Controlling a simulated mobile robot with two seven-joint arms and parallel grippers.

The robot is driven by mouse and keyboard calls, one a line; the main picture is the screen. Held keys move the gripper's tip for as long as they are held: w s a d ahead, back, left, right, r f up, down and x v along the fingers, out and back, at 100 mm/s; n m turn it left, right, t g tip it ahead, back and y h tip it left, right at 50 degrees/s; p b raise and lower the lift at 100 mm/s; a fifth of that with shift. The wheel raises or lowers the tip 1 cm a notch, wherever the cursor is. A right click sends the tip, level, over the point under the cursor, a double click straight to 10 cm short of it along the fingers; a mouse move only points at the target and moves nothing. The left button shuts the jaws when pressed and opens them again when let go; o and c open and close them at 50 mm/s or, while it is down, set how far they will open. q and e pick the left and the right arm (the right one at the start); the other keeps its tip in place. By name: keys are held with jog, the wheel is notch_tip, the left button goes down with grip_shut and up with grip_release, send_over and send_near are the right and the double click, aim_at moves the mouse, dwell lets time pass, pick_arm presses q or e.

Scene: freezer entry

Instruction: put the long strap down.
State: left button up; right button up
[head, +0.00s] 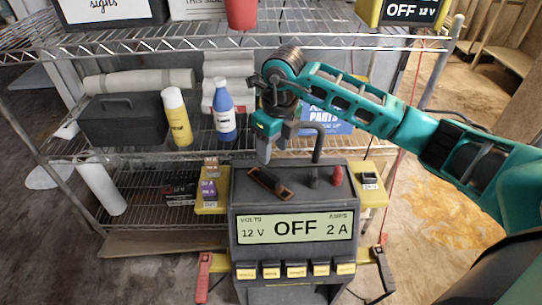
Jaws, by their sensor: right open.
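A short-looking dark brown strap-like piece (270,183) lies at a slant on top of the grey battery charger (296,240); I take it for the long strap, though its full length is not clear. My right gripper (272,146) comes in from the right and points down above the charger's rear left. Its fingers are apart and hold nothing, and they look clear of the brown piece. My left gripper does not show.
A wire shelf rack stands behind, with a black toolbox (122,122), a yellow bottle (177,117) and a blue bottle (223,112). The charger's top has a black handle (318,145) and a red knob (337,176). Red and black clamps hang at its sides. Open floor lies at right.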

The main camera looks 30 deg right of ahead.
jog(key=s+a+r+g+y, duration=0.1)
jog(key=s+a+y, duration=0.35)
jog(key=a, duration=0.45)
jog(key=s+a+g+y, duration=0.1)
jog(key=s+a+y, duration=0.2)
jog(key=a+y, duration=0.5)
jog(key=a+r+m+t+y, duration=0.5)
jog(key=a+r+m+y, duration=0.1)
jog(key=r, duration=0.1)
jog(key=w+d+f+m+t+h, duration=0.15)
jog(key=d+m+t+h, duration=0.25)
jog(key=m+t, duration=0.45)
jog(key=w+d+f+m+t+h, duration=0.1)
jog(key=d+f+m+t+h, duration=0.3)
jog(key=m, duration=0.8)
jog(key=s+d+f+m+g+h, duration=0.2)
jog(key=s+f+m+g+h, duration=0.1)
jog(key=f, duration=0.5)
jog(key=s+d+f+m+g+h, duration=0.3)
jog(key=s+f+m+h, duration=0.2)
jog(key=s+f+m, duration=0.2)
jog(key=shift+s+d+f, duration=0.2)
jog(key=shift+d+f, duration=0.1)
jog(key=shift+f, duration=0.1)
